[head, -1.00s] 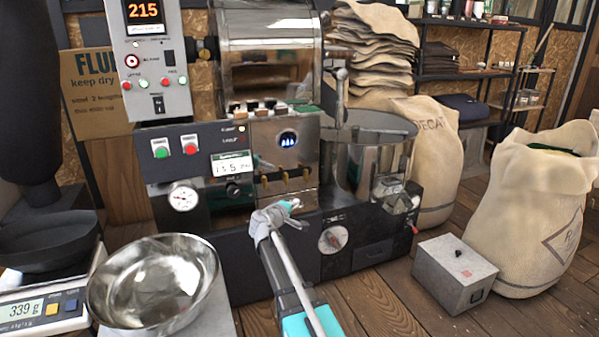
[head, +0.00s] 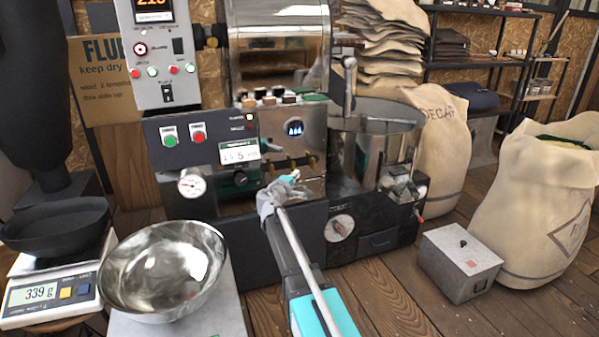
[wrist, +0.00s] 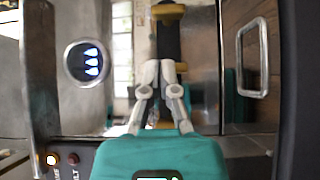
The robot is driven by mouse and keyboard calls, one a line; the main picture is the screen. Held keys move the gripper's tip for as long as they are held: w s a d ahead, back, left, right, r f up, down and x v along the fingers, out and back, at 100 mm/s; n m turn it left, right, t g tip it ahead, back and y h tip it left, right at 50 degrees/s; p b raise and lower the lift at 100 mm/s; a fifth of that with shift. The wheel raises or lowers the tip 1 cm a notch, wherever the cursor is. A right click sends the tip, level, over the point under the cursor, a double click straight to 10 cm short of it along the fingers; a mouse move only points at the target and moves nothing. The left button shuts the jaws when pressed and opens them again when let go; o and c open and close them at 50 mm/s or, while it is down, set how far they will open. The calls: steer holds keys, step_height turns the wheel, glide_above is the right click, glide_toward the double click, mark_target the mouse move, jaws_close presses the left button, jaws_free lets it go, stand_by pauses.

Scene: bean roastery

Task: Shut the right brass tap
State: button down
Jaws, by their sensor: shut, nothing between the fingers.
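The right brass tap (head: 312,163) is the rightmost of three small taps low on the roaster's shiny front panel, below the blue flame display (head: 295,128). It is small here, and I cannot tell how its lever is turned. My gripper (head: 295,175) is shut and empty, its tip in front of and a little below the taps, apparently left of the right one. In the wrist view the pale fingers (wrist: 160,66) are closed together. A brass piece (wrist: 168,11), probably the right tap, shows beyond them at the top edge, with a dark part below it.
A steel bowl (head: 165,268) and a scale (head: 48,295) stand at the front left. The cooling drum (head: 375,150) is right of the taps. A grey box (head: 458,262) and sacks (head: 545,200) stand on the floor at right. The floor in front is clear.

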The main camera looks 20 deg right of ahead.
mark_target(310, 160)
steer(key=shift+x, duration=4.75)
steer(key=shift+a, duration=0.25)
steer(key=shift+p, duration=0.35)
